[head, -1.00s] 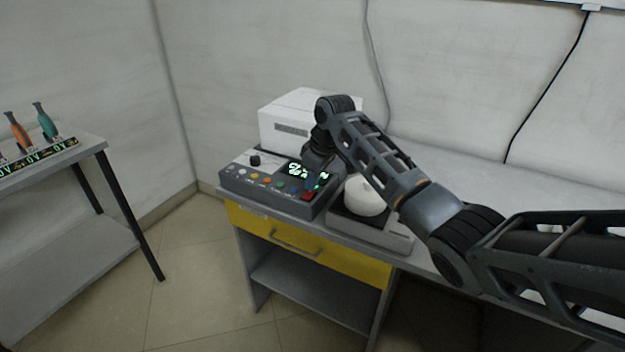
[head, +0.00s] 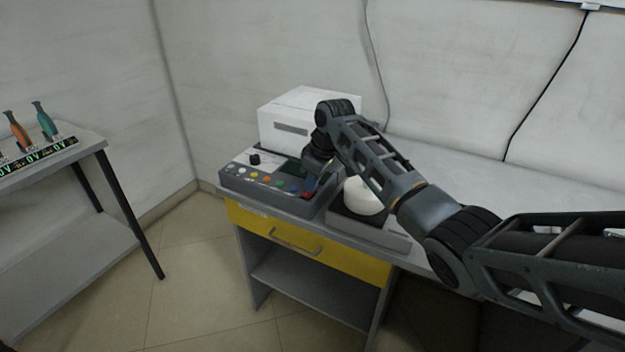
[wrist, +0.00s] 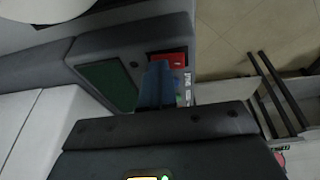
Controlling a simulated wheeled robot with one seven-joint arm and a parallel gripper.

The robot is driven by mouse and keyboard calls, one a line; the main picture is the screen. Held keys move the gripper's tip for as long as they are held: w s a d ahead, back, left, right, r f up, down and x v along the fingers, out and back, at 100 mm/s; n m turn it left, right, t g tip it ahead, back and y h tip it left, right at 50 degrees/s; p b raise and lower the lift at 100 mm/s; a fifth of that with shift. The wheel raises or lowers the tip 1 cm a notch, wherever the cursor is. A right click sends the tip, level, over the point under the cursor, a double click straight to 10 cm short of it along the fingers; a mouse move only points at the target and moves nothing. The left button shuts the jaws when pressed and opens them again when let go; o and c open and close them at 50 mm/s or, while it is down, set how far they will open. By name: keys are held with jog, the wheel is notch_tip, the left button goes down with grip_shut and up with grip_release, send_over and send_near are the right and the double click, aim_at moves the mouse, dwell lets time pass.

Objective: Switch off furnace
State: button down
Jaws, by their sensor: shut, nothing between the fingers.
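A grey control box (head: 268,190) with a black knob, a row of coloured buttons and a dark display (head: 292,168) sits on the bench's left end. Its display also shows dark green and blank in the wrist view (wrist: 108,84). A red switch (wrist: 167,59) is at the box's corner, beside the display. My gripper (wrist: 157,84) is shut and empty, its blue fingertips at the panel right next to the red switch. I cannot tell whether they touch it. In the head view my gripper (head: 312,186) is over the box's right end and partly covers it.
A white box (head: 292,112) stands behind the control box. A white round piece (head: 361,196) sits on a grey base to the right, close under my arm. The bench has a yellow drawer (head: 345,262). A separate table with coloured-handled tools (head: 45,120) stands at left.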

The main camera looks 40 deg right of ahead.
jog(key=shift+s+a+r+p, duration=0.1)
jog(key=shift+s+a+p, duration=0.15)
jog(key=shift+a+p, duration=0.35)
jog(key=shift+r, duration=0.4)
notch_tip(320, 180, up, 4)
jog(key=p, duration=0.3)
jog(key=shift+w+f+p, duration=0.15)
jog(key=shift+f+p, duration=0.05)
jog(key=shift+p, duration=0.1)
jog(key=s+d+r+b, duration=0.2)
jog(key=d+r, duration=0.1)
jog(key=r, duration=0.6)
jog(key=shift+s, duration=0.1)
